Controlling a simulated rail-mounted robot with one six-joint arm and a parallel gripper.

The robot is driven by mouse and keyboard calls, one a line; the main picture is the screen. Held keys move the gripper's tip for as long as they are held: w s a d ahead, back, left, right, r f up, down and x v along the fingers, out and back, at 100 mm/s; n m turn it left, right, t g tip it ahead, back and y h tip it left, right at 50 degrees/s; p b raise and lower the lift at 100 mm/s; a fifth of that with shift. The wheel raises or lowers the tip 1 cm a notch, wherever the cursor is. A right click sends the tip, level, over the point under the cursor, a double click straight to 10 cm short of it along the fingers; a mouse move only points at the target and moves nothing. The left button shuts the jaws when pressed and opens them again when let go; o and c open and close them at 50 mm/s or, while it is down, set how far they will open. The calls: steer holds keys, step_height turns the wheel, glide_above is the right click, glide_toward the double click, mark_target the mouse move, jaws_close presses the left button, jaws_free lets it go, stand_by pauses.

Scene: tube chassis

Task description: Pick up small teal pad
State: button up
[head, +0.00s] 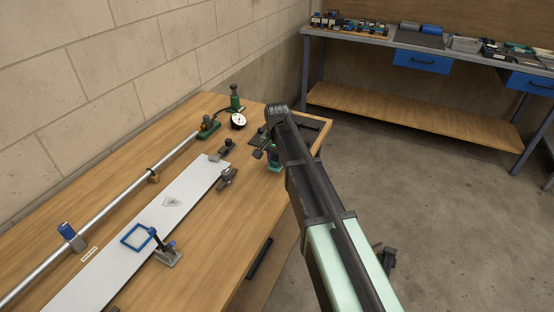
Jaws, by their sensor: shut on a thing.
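My gripper (264,153) is at the far right end of the wooden workbench, partly hidden by my own arm. It is shut on a small teal piece (274,166), which I take to be the small teal pad. The piece shows just below and beside the jaws, near the bench's right edge. Its outline is small and partly covered, so I cannot tell whether it touches the bench top.
A dark flat tray (309,127) lies behind my gripper. A dial gauge (238,121) on a green stand, a long metal tube (110,207), a white plate (130,240) with clamps and a blue frame (137,237) occupy the workbench (225,242). Its front right top is bare.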

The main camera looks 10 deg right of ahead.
mark_target(277, 158)
step_height(277, 158, up, 18)
steer(key=p, duration=1.6)
steer(key=shift+p, duration=0.4)
